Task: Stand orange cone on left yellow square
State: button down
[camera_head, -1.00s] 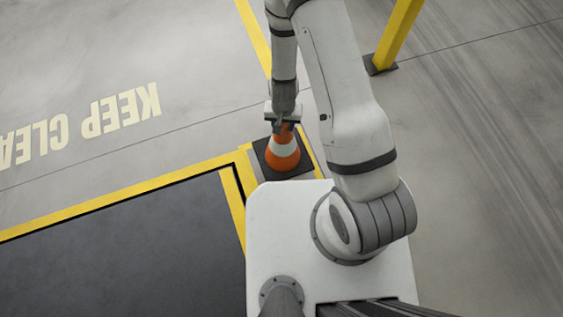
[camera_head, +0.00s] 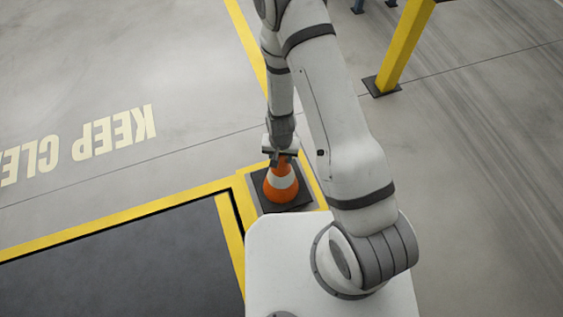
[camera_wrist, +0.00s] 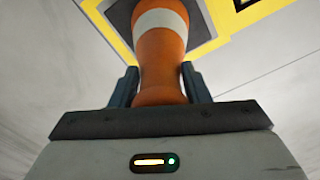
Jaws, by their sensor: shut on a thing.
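The orange cone (camera_head: 281,186) has a white band and a dark square base; it stands upright in the head view. My gripper (camera_head: 279,158) is shut on its narrow top from above. In the wrist view the cone (camera_wrist: 160,55) sits between the two dark fingers of my gripper (camera_wrist: 158,88). A yellow square outline (camera_head: 244,194) on the floor surrounds the cone's base, which appears inside it. Its near side is hidden by my white body. I cannot tell whether the base touches the floor. Only this one square is clearly in view.
A dark panel (camera_head: 120,265) bordered by a yellow line (camera_head: 120,216) lies at the lower left. "KEEP CLEAR" lettering (camera_head: 115,130) is on the floor. A yellow post (camera_head: 405,45) stands at upper right on a dark foot. Open grey floor lies left and right.

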aim_at(281, 171)
jog(key=shift+f+b, duration=1.1)
jog(key=shift+f, duration=0.45)
jog(key=shift+f, duration=0.15)
jog(key=c, duration=0.8)
grip_release()
